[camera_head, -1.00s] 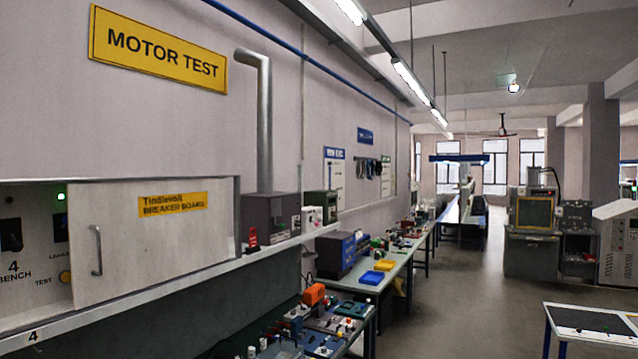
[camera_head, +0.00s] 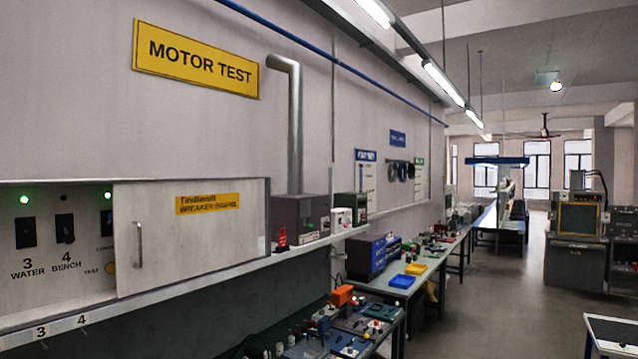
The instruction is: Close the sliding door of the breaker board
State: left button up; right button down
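The breaker board (camera_head: 60,284) is on the wall at the left of the head view. Its pale sliding door (camera_head: 190,250) has a yellow "Breaker Board" label and covers the right part of the board. A vertical metal handle (camera_head: 139,245) is near the door's left edge. Left of the door the board is uncovered, showing a black switch marked 3 Water (camera_head: 26,233), a switch marked 4 Bench (camera_head: 64,228) and green lights. Part of the board runs out of view at the left. Neither of my grippers is in view.
A narrow ledge (camera_head: 215,285) runs below the board, with a grey box (camera_head: 298,218) and pipe at its right. A workbench (camera_head: 375,290) with several devices and blue and yellow trays stands along the wall. The aisle floor (camera_head: 490,310) on the right is clear.

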aim_at(166, 233)
jog(key=z, duration=0.65)
jog(key=i, duration=2.4)
jog(key=u, duration=1.4)
jog(key=i, duration=0.8)
jog(key=u, duration=0.7)
